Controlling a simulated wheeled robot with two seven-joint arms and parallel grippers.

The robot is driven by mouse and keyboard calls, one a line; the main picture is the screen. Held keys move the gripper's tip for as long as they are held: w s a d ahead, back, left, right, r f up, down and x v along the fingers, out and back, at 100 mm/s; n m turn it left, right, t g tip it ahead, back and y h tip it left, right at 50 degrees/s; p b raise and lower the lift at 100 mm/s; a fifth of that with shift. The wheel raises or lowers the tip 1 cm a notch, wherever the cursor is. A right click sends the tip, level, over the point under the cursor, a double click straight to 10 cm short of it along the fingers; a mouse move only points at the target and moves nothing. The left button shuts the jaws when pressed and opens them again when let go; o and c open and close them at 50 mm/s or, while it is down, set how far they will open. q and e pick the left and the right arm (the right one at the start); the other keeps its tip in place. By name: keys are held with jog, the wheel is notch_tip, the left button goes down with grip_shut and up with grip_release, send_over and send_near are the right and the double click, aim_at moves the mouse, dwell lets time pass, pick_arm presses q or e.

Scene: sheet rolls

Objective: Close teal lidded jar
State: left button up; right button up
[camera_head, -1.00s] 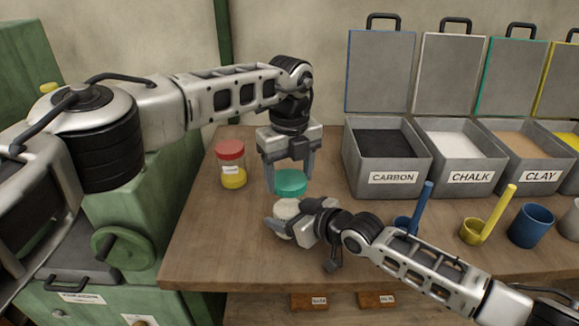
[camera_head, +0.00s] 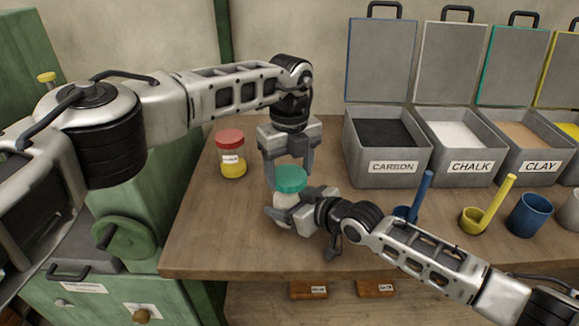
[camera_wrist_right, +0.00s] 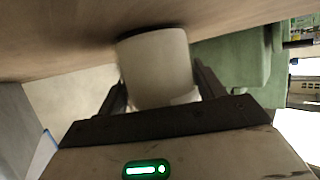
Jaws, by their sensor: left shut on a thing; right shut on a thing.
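The teal lid (camera_head: 291,179) is held between the fingers of my left gripper (camera_head: 288,172), which points down over the table. The pale jar body (camera_head: 287,207) is right below the lid, and the two look close or touching in the head view. I cannot tell whether the lid is seated. My right gripper (camera_head: 291,214) reaches in from the right and is shut around the jar body. In the right wrist view the whitish jar (camera_wrist_right: 157,68) sits between both fingers.
A red-lidded jar with yellow contents (camera_head: 232,155) stands left of my left gripper. An open carbon box (camera_head: 388,160) and other labelled boxes line the back right. A blue scoop (camera_head: 424,190), yellow scoop (camera_head: 475,220) and blue cup (camera_head: 530,214) stand at right. The front left tabletop is clear.

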pick_arm(q)
jog(key=shift+f, duration=0.55)
pick_arm(e)
jog(key=c, duration=0.5)
pick_arm(q)
jog(key=m, duration=0.3)
jog(key=o, duration=1)
jog(key=shift+c, duration=0.2)
jog(key=shift+r, duration=0.1)
notch_tip(320, 180, up, 4)
jog(key=shift+a+r, duration=0.1)
jog(key=shift+r, duration=0.05)
jog(key=shift+c, duration=0.5)
